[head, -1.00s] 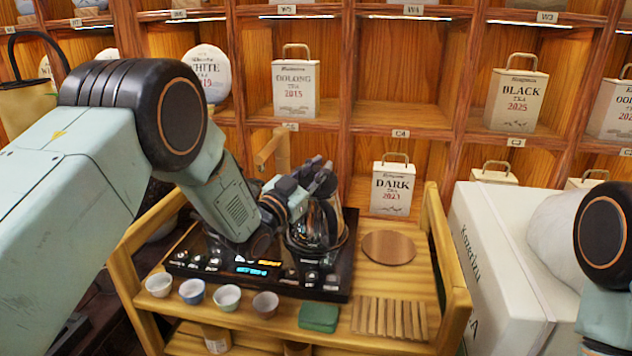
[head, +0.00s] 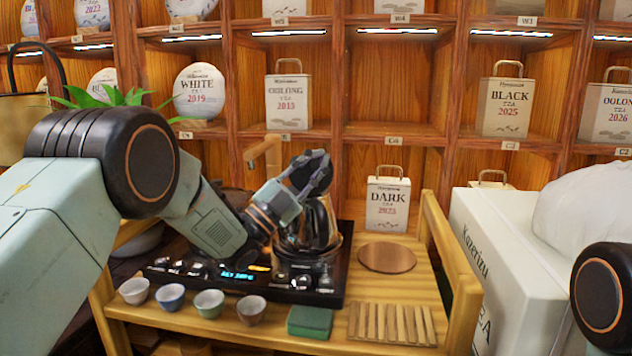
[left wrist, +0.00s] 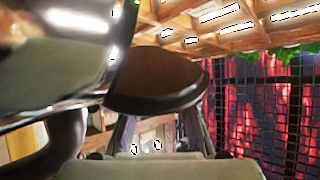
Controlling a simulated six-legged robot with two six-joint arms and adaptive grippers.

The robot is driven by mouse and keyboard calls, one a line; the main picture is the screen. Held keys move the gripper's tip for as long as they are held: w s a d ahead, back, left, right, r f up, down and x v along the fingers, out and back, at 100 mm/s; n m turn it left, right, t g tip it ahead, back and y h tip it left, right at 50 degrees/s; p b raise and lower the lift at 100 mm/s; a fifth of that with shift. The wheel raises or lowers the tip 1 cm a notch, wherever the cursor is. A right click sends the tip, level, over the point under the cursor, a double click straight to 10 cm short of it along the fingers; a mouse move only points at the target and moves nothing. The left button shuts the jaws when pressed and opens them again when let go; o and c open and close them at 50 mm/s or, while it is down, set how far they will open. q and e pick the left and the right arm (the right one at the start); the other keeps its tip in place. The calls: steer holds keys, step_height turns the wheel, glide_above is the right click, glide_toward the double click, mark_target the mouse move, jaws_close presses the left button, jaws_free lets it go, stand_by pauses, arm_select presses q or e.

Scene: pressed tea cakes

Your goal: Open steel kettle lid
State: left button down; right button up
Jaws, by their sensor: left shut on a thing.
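The steel kettle (head: 318,225) stands on the black tea station (head: 215,284), partly hidden by my left gripper. My left gripper (head: 318,172) is at the top of the kettle and shut on its dark lid (head: 305,166), which looks tilted up above the kettle body. The exact contact is hard to make out. In the left wrist view a shiny steel surface (left wrist: 60,70) fills the upper left, beside a dark rounded piece (left wrist: 155,82) close to the camera. My right gripper is out of view.
Several small cups (head: 209,302) line the cart's front edge, with a green block (head: 310,321) and a slatted wooden rack (head: 392,323) to their right. A round wooden board (head: 387,257) and a DARK tea box (head: 387,203) are right of the kettle. A white box (head: 510,265) stands beside the cart.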

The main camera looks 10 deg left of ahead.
arm_select(q)
steer(key=shift+s+d+f+m+g+h+b, duration=0.1)
steer(key=shift+s+f+m+g+h+b, duration=0.1)
steer(key=shift+m+g+h+b, duration=0.4)
steer(key=shift+s+d+f+m+g+h+b, duration=0.15)
steer(key=shift+m+g+h+b, duration=0.15)
steer(key=shift+m, duration=0.5)
steer(key=shift+s+d+f+m+g+h+b, duration=0.1)
steer(key=shift+s+f+m+g+h+b, duration=0.1)
steer(key=shift+m+g+h+b, duration=0.4)
steer(key=c, duration=1.3)
jaws_free()
steer(key=shift+w+a, duration=0.15)
steer(key=shift+o, duration=0.4)
steer(key=shift+r, duration=0.15)
